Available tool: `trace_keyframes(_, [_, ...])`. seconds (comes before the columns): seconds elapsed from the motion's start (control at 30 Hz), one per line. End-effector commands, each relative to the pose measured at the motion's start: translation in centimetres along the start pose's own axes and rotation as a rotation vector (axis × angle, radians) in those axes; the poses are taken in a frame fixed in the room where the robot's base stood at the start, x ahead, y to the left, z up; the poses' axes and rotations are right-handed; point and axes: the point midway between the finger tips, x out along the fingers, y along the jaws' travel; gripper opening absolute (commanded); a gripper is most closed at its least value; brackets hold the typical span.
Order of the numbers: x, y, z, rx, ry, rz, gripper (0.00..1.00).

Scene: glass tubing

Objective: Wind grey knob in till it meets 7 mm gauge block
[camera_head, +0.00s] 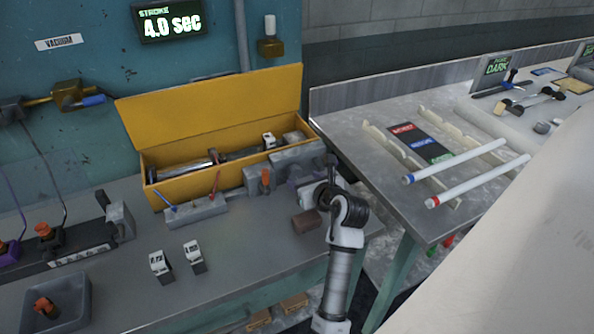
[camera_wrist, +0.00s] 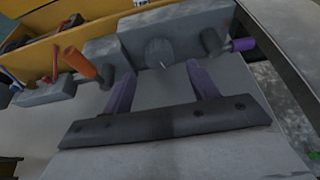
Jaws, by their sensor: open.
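A round grey knob (camera_wrist: 158,52) sits on the face of a grey block (camera_wrist: 105,55) in the wrist view. My gripper (camera_wrist: 160,70) is open, its two purplish fingers spread left and right just short of the knob. No contact with the knob is visible. In the head view my gripper (camera_head: 318,190) is at the right end of the grey fixture (camera_head: 258,179) and hides the knob. Two small blocks with white labelled tops (camera_head: 158,262) (camera_head: 193,254) stand on the bench. Their markings are too small to read, so I cannot tell which is 7 mm.
An orange handle (camera_wrist: 78,62) and a purple pin (camera_wrist: 243,44) flank the knob. A yellow open box (camera_head: 180,184) stands behind the fixture. The bench front is mostly clear. A second table (camera_head: 350,130) carries glass tubes.

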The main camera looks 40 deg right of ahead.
Motion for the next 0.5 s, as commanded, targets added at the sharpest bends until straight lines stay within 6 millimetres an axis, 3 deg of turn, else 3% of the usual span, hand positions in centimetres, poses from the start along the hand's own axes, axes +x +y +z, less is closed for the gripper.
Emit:
trace_keyframes(0.2, [3.8,0.1,0.2,-0.001,0.001,0.003,0.59])
trace_keyframes(0.5, [5.7,0.1,0.0,0.0,-0.001,0.001,0.59])
